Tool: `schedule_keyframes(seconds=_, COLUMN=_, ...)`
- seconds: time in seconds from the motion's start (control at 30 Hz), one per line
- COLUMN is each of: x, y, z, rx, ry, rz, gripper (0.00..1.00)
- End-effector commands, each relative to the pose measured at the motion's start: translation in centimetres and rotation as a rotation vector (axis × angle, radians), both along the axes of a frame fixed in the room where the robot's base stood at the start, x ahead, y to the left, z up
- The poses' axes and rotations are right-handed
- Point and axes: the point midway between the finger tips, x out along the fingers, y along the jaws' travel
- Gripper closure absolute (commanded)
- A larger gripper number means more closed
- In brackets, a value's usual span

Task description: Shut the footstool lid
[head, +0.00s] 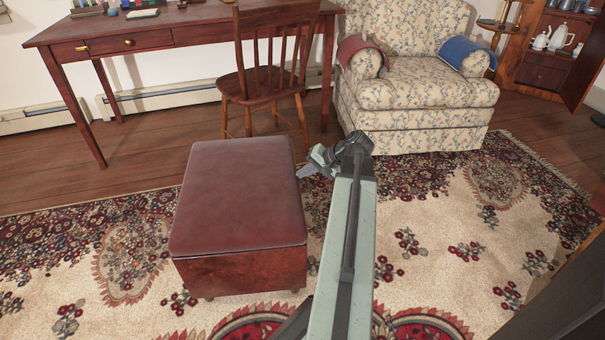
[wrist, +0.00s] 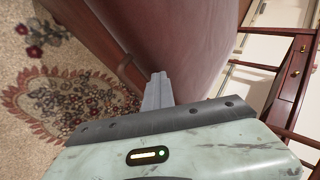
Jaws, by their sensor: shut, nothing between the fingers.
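The footstool (head: 240,274) stands on the rug in the head view, a dark red-brown wooden box. Its maroon padded lid (head: 238,192) lies flat over the box, and no gap shows along the front edge. The far and right edges are harder to judge. My gripper (head: 303,172) is at the right side of the footstool, close to the lid's right edge; I cannot tell if it touches. In the wrist view my gripper's fingers (wrist: 158,82) are together and empty, pointing at the footstool's large red-brown surface (wrist: 190,45).
A wooden chair (head: 268,85) and desk (head: 140,42) stand behind the footstool. A floral armchair (head: 415,95) is at the back right. The patterned rug (head: 450,225) is clear to the right of my arm. A cabinet (head: 545,75) stands at the far right.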

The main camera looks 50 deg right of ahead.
Motion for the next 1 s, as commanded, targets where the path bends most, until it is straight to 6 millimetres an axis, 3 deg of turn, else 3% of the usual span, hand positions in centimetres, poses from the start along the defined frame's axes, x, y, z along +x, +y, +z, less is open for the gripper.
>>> schedule_keyframes(seconds=0.03, x=-0.1, y=0.3, z=-1.1, rx=-0.006, ry=0.019, rz=0.012, gripper=1.00)
schedule_keyframes(seconds=0.1, x=0.0, y=0.4, z=-1.3, rx=-0.007, ry=0.022, rz=0.017, gripper=1.00)
schedule_keyframes(seconds=0.57, x=0.4, y=1.2, z=-1.5, rx=-0.006, ry=0.022, rz=0.030, gripper=1.00)
schedule_keyframes(seconds=0.73, x=0.5, y=1.4, z=0.7, rx=-0.007, ry=0.013, rz=0.030, gripper=1.00)
schedule_keyframes(seconds=0.9, x=0.4, y=1.3, z=5.4, rx=-0.008, ry=-0.012, rz=0.020, gripper=1.00)
schedule_keyframes(seconds=1.0, x=-2.4, y=-0.2, z=6.1, rx=-0.008, ry=-0.014, rz=0.009, gripper=1.00)
